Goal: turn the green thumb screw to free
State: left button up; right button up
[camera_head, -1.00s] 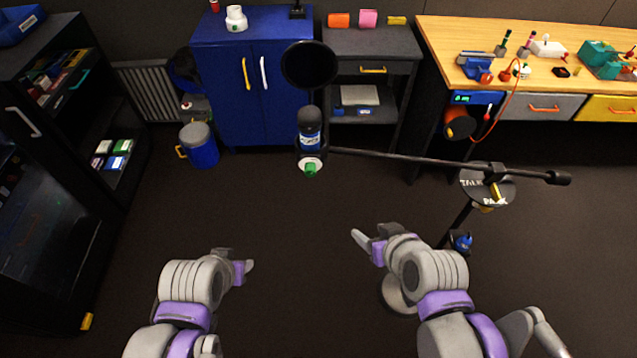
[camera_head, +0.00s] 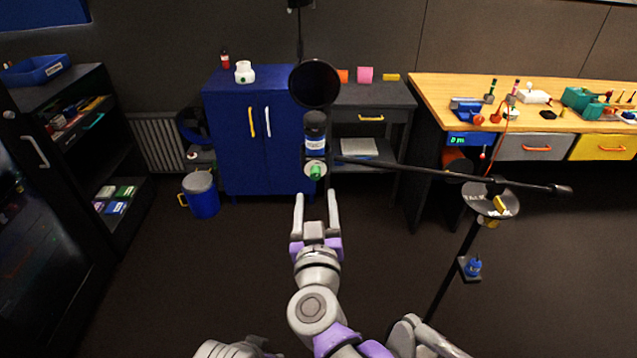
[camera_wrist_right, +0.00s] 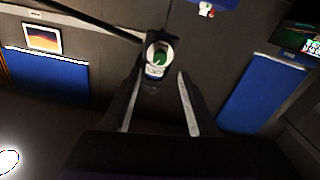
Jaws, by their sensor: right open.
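The green thumb screw (camera_head: 315,172) faces me on the underside of a white-rimmed fitting below a dark cylinder with a blue-and-white label (camera_head: 315,135). It hangs on a black boom arm (camera_head: 420,171). My right gripper (camera_head: 316,196) is open and empty, pointing up at the screw from just below it in the head view. In the right wrist view the green screw (camera_wrist_right: 160,57) sits inside a pale ring, just beyond and between the open fingertips (camera_wrist_right: 160,82). It looks apart from both fingers. My left gripper is out of view; only part of that arm shows at the bottom edge.
A black round disc (camera_head: 314,84) stands above the cylinder. The boom's stand has a small round plate (camera_head: 490,199) and a shelf with a blue item (camera_head: 472,266) at right. Behind are a blue cabinet (camera_head: 240,165) and a wooden workbench (camera_head: 450,90). The floor between is open.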

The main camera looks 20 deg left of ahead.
aim_at(315, 176)
jog(key=x, duration=0.6)
jog(key=shift+w, duration=0.25)
grip_shut()
